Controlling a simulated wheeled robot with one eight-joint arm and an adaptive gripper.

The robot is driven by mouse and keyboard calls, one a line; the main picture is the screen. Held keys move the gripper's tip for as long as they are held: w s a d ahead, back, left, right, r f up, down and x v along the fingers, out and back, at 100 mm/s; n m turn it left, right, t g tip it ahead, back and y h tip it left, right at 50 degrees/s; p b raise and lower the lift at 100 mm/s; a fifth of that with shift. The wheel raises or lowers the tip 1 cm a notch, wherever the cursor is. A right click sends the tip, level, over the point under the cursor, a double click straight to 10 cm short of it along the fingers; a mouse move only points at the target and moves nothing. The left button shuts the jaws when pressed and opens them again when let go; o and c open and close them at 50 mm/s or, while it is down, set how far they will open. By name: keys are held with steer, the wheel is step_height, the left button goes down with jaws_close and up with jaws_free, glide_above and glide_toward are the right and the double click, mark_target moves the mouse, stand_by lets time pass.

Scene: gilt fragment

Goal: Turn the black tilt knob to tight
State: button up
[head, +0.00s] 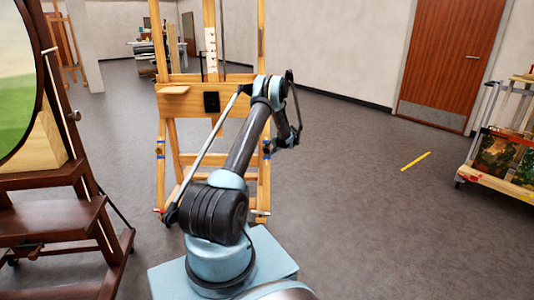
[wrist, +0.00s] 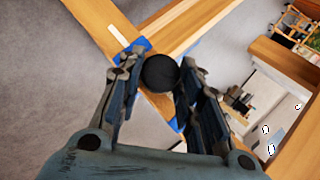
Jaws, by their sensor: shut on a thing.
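The black tilt knob (wrist: 160,73) is round and sits on the wooden easel, over a blue patch, in the wrist view. My gripper (wrist: 158,78) has one finger on each side of the knob and is shut on it. The light wooden easel (head: 177,98) stands straight ahead in the head view. My arm reaches to the right side of the easel there, and the knob and fingertips are hidden behind the arm. The knob's turn position cannot be told.
A dark wooden easel (head: 90,215) with a round painting (head: 18,95) stands close on the left. A cart (head: 500,170) with pictures stands at the right. A yellow floor strip (head: 416,161) and open grey floor lie between the easel and the cart.

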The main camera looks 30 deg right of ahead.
steer(key=m+t, duration=0.1)
steer(key=m, duration=0.1)
steer(key=m+t, duration=0.1)
steer(key=shift+s+d+f+m+t+y, duration=0.1)
steer(key=shift+s+f+m+t+y, duration=0.1)
steer(key=shift+f+m+t+y, duration=0.15)
steer(key=shift+s+f+m+t, duration=0.1)
steer(key=shift+m+t, duration=0.95)
steer(key=shift+m, duration=0.3)
steer(key=o, duration=1.1)
steer(key=shift+s, duration=0.1)
steer(key=v, duration=1.1)
steer(key=shift+s, duration=0.4)
